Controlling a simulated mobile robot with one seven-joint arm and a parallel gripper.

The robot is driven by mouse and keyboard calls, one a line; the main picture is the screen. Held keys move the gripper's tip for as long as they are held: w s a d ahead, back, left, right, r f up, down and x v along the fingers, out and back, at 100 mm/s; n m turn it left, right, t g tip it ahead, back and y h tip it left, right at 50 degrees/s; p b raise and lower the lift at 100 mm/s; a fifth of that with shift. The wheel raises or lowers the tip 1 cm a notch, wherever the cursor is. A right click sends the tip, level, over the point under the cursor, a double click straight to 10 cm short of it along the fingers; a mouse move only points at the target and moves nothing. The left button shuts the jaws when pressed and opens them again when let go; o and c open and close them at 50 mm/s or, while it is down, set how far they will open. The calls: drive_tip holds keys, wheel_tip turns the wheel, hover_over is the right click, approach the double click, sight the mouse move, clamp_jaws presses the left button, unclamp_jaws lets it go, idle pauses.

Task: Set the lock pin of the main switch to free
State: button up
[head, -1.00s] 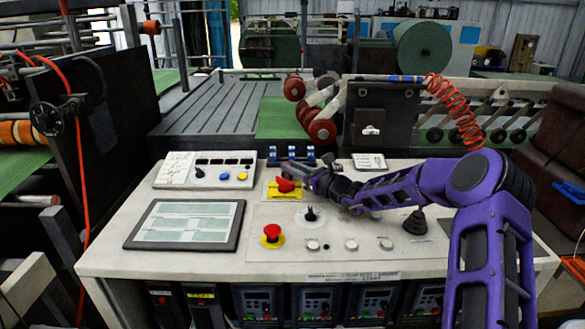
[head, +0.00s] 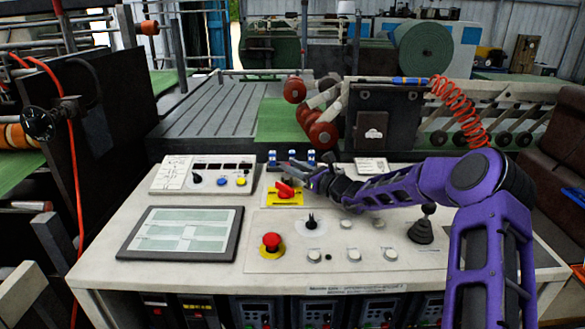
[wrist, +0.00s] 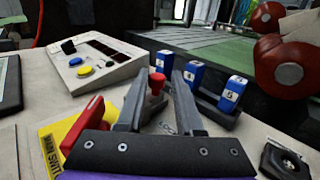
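The main switch has a red handle on a yellow plate (head: 285,200). In the wrist view the red handle (wrist: 84,124) and the yellow "MAIN SWIT..." plate (wrist: 50,142) are at the lower left, partly hidden by my gripper. The lock pin, with a red knob (wrist: 157,82), stands upright just right of the switch, by lettering that starts "LOC". My gripper (wrist: 161,72) is open, with one finger on each side of the knob as seen; whether they touch it is unclear. In the head view my gripper (head: 294,167) is just above and behind the switch, and the pin cannot be made out.
Several blue blocks with white labels (wrist: 195,74) stand close beyond the right finger. A button box (head: 205,174) and a screen (head: 182,232) are to the left. A red emergency stop (head: 271,242), small knobs and a black joystick (head: 421,230) are nearer the front.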

drive_tip(key=o, duration=0.3)
drive_tip(key=v, duration=0.7)
drive_tip(key=shift+s+d, duration=0.2)
